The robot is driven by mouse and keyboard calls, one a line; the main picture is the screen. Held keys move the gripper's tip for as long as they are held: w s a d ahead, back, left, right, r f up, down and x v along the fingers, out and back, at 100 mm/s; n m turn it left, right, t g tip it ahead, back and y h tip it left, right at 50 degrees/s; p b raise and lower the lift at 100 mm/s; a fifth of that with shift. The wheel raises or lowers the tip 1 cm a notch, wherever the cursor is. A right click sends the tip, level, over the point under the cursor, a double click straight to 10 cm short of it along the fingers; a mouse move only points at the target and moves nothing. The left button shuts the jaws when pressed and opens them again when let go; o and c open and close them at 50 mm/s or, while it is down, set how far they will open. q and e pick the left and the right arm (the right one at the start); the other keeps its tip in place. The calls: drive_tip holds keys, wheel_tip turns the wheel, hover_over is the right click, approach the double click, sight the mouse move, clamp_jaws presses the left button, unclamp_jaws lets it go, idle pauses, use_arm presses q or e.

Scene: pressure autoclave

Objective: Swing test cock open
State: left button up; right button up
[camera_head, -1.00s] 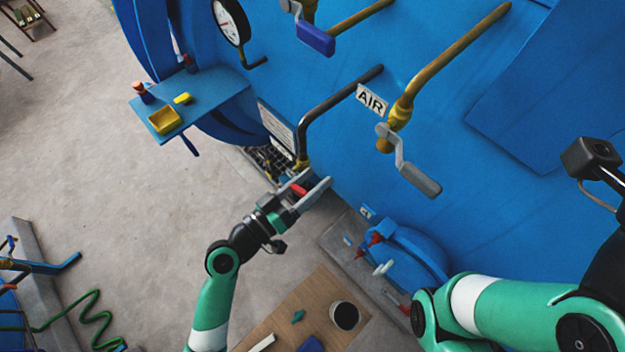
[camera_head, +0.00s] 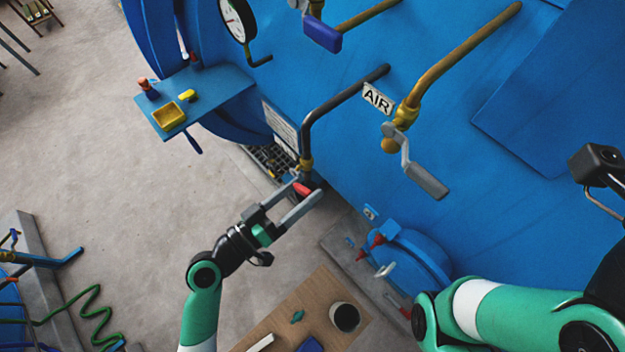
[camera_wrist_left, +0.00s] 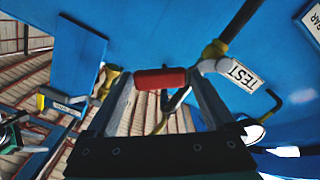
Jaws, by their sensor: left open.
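The test cock's red handle (camera_head: 303,189) sits below the brass fitting (camera_head: 306,165) at the low end of a dark bent pipe on the blue vessel. In the left wrist view the red handle (camera_wrist_left: 160,78) lies crosswise between my fingertips, beside a white TEST label (camera_wrist_left: 241,75). My left gripper (camera_head: 300,195) is open, with its two fingers around the handle's area; it also shows in the left wrist view (camera_wrist_left: 160,86). I cannot tell whether the fingers touch the handle. My right gripper is not in view.
A brass AIR valve with a grey lever (camera_head: 427,180) and a blue-handled lever (camera_head: 322,34) stick out from the vessel (camera_head: 440,130). A blue shelf (camera_head: 215,92) holds a yellow tray. A wooden table with a cup (camera_head: 344,317) stands below. Open floor lies left.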

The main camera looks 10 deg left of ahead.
sight(300, 193)
use_arm(q)
drive_tip(key=v, duration=0.2)
drive_tip(key=b+v, duration=0.1)
drive_tip(key=v, duration=0.2)
drive_tip(key=shift+f, duration=0.25)
drive_tip(key=p+v, duration=0.1)
drive_tip(key=p, duration=0.1)
drive_tip(key=p+v, duration=0.1)
drive_tip(key=p, duration=0.1)
drive_tip(key=shift+s+a+r+p, duration=0.2)
drive_tip(key=shift+s+p, duration=0.1)
drive_tip(key=shift+p, duration=0.1)
